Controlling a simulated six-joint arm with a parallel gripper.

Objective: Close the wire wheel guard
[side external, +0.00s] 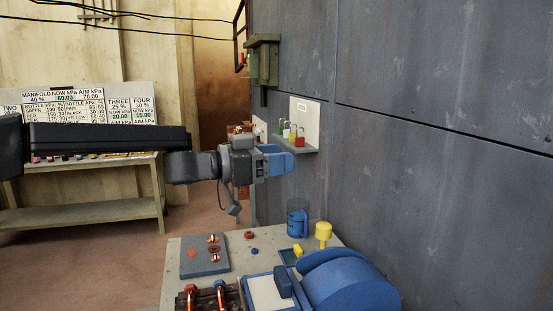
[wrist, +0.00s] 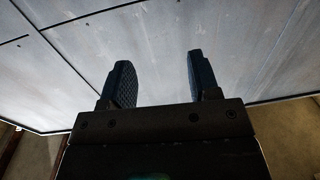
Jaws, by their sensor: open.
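My gripper (side external: 284,161) is raised above the bench in the side external view, pointing right toward the grey wall. In the wrist view my gripper (wrist: 158,76) has its two dark fingers apart with nothing between them, and only wall panels lie beyond. I cannot clearly identify the wire wheel guard. A large rounded blue housing (side external: 350,288) at the bottom right, cut off by the picture edge, may be part of it. It is well below and to the right of my gripper, and I cannot tell whether any guard is open or closed.
The bench (side external: 222,240) holds a grey plate (side external: 204,256) with copper-coloured parts, a blue cup (side external: 297,218), a yellow knob (side external: 323,231) and a blue-framed tray (side external: 268,292). Small coloured padlocks (side external: 294,135) sit on a wall shelf close behind my gripper. The grey wall (side external: 440,150) bounds the right side.

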